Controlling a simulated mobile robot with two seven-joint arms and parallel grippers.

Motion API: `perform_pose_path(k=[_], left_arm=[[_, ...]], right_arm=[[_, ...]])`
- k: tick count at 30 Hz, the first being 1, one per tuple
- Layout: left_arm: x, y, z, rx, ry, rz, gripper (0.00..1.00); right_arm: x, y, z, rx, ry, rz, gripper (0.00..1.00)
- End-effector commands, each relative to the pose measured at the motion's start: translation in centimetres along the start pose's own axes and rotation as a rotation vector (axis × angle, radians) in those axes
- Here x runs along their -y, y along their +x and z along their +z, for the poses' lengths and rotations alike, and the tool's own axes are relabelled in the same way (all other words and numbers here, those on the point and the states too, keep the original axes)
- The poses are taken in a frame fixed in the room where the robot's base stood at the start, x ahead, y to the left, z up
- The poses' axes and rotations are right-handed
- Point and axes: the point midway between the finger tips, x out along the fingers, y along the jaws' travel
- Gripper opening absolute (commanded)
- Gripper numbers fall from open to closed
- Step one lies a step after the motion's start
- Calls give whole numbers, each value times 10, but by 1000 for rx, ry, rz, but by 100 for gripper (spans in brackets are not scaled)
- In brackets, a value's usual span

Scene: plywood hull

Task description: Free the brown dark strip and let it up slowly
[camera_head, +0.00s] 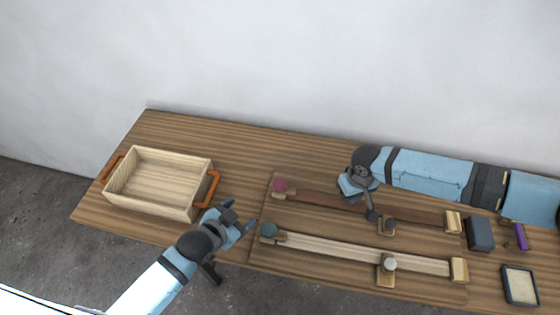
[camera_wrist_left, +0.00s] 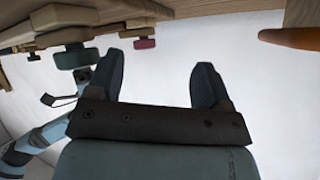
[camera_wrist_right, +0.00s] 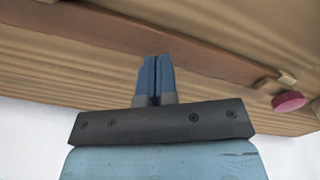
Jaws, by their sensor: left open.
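The brown dark strip (camera_head: 318,200) lies along the board, with a pink knob (camera_head: 280,186) at its left end and a wooden block (camera_head: 453,222) at its right end. A dark-knobbed clamp (camera_head: 389,226) stands at its front edge, right of the middle. My right gripper (camera_head: 373,215) points down at the strip just left of that clamp. In the right wrist view its fingers (camera_wrist_right: 153,62) are together, with nothing seen between them, over the strip (camera_wrist_right: 130,30); contact cannot be told. My left gripper (camera_head: 242,221) is open and empty, left of the board.
A pale strip (camera_head: 335,248) with a teal knob (camera_head: 268,230) and a grey-knobbed clamp (camera_head: 388,264) lies in front. A wooden crate (camera_head: 200,188) with orange handles stands left. A dark block (camera_head: 480,234), purple item (camera_head: 520,237) and small tray (camera_head: 508,290) are right.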

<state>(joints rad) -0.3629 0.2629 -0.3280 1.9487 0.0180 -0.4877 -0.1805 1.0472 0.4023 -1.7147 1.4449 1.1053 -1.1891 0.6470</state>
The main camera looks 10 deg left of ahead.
Motion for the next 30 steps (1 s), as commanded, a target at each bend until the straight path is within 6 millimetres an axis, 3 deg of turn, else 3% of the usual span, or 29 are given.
perform_pose_path(k=[1, 6, 13, 18, 24, 30], left_arm=[[6, 15, -15, 10, 50, 17, 73], [-4, 56, -44, 149, 167, 146, 73], [-14, 87, -86, 354, 379, 360, 73], [-11, 92, -118, 512, 570, 518, 73], [2, 85, -149, 670, 760, 664, 73], [12, 77, -164, 756, 852, 735, 73]], right_arm=[[0, 0, 0, 0, 0, 0, 0], [0, 0, 0, 0, 0, 0, 0], [0, 0, 0, 0, 0, 0, 0], [0, 0, 0, 0, 0, 0, 0], [0, 0, 0, 0, 0, 0, 0], [0, 0, 0, 0, 0, 0, 0]])
